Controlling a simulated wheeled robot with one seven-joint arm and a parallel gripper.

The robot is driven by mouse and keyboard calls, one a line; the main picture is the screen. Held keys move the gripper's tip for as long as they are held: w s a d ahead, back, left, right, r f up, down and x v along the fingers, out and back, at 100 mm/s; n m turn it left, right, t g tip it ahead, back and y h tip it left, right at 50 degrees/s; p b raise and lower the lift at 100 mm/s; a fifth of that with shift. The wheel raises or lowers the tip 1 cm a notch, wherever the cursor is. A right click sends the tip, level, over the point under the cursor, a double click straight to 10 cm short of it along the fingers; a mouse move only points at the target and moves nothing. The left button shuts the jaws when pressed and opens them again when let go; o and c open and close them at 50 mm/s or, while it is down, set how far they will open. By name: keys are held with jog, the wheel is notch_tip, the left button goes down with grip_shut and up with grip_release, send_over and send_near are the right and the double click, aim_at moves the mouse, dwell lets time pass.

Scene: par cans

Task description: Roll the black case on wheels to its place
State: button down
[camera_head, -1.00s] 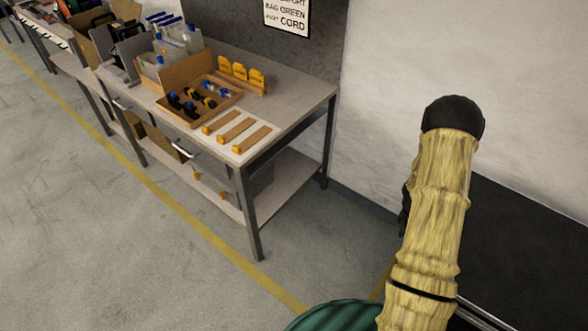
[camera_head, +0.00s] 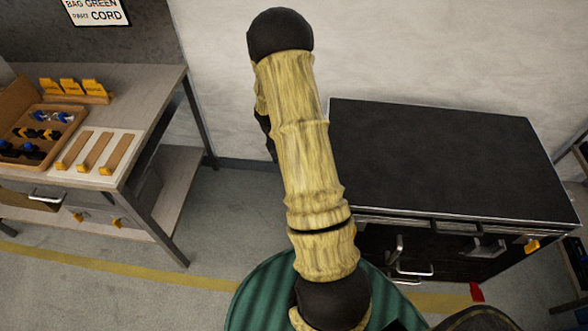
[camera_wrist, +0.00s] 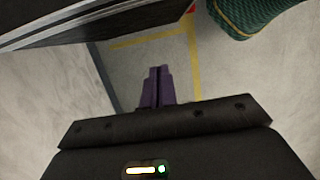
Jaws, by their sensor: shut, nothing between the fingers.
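The black case (camera_head: 440,160) stands against the white wall on the right in the head view. It has a flat black top, a metal-edged rim and handles and latches on its front. Part of its left side is hidden behind my arm. In the wrist view the case's edge (camera_wrist: 90,25) shows at the upper left. My gripper's purple fingers (camera_wrist: 158,88) are together and empty in the wrist view, apart from the case and over the floor. In the head view my arm hides the gripper.
A workbench (camera_head: 150,90) with a tray (camera_head: 38,135) of small parts stands at the left. A floor gap lies between it and the case. A yellow line (camera_head: 150,282) runs along the floor. A red thing (camera_head: 477,291) lies at the case's front. Shelving (camera_head: 575,240) stands at the right edge.

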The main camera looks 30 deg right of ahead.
jog(key=shift+a+r, duration=0.1)
jog(key=shift+r, duration=0.65)
jog(key=shift+w, duration=0.1)
jog(key=c, duration=1.8)
grip_release()
jog(key=o, duration=0.3)
jog(key=shift+a+r, duration=0.25)
jog(key=shift+r, duration=0.05)
jog(key=shift+o, duration=0.8)
jog(key=s+a+r+m+t, duration=0.2)
jog(key=s+a+r+m, duration=0.1)
jog(key=a+r, duration=0.6)
jog(key=shift+s+a+r+m+y, duration=0.3)
jog(key=shift+m+y, duration=0.1)
jog(key=shift+m, duration=0.4)
jog(key=s+a+r+m+t+y, duration=0.1)
jog(key=s+a+r+m+t, duration=0.1)
jog(key=s+a+r+m, duration=0.3)
jog(key=s+a+r, duration=0.1)
jog(key=s+a, duration=0.2)
jog(key=shift+s+a+r, duration=0.3)
jog(key=shift+s, duration=0.1)
